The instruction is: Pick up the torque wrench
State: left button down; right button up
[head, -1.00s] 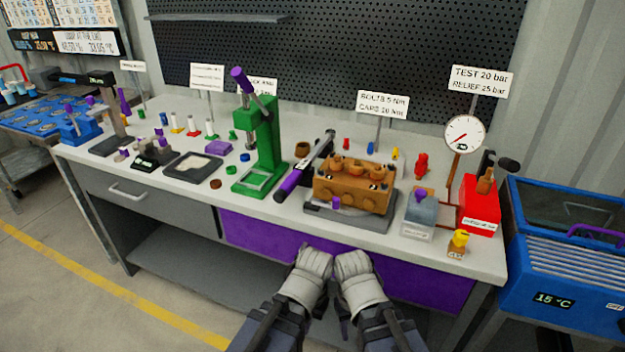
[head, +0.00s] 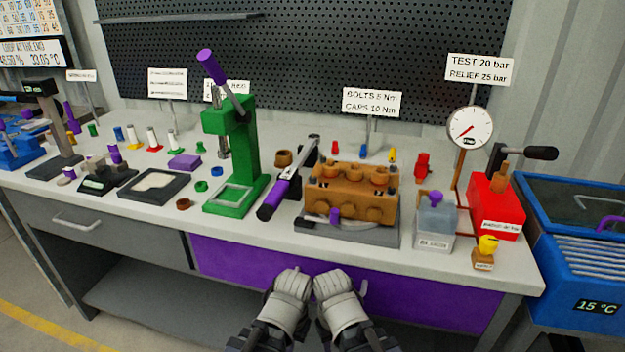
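The torque wrench (head: 284,187) is a long tool with a black handle end, a purple band and a silver shaft. It lies on the bench between the green press (head: 233,140) and the tan pump block (head: 349,192), its handle towards the front edge. My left gripper (head: 293,281) and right gripper (head: 335,283) are side by side in front of the purple bench front, below the bench top and apart from the wrench. Both look like pale gloved hands. No held object shows, and their fingers are too unclear to tell open from shut.
The pump block sits on a grey plate (head: 375,236). A grey-blue box (head: 436,225), a red pump (head: 494,208) and a gauge (head: 470,127) stand to the right. A dark tray (head: 154,187) lies left of the press. The bench's front strip is mostly clear.

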aim_at(286, 178)
jog(key=k+j+z, duration=0.1)
jog(key=j+z, duration=0.25)
jog(key=k+j+z, duration=0.15)
jog(key=j+z, duration=0.2)
jog(key=k+j+z, duration=0.15)
jog(key=j+z, duration=0.2)
jog(key=j, duration=0.15)
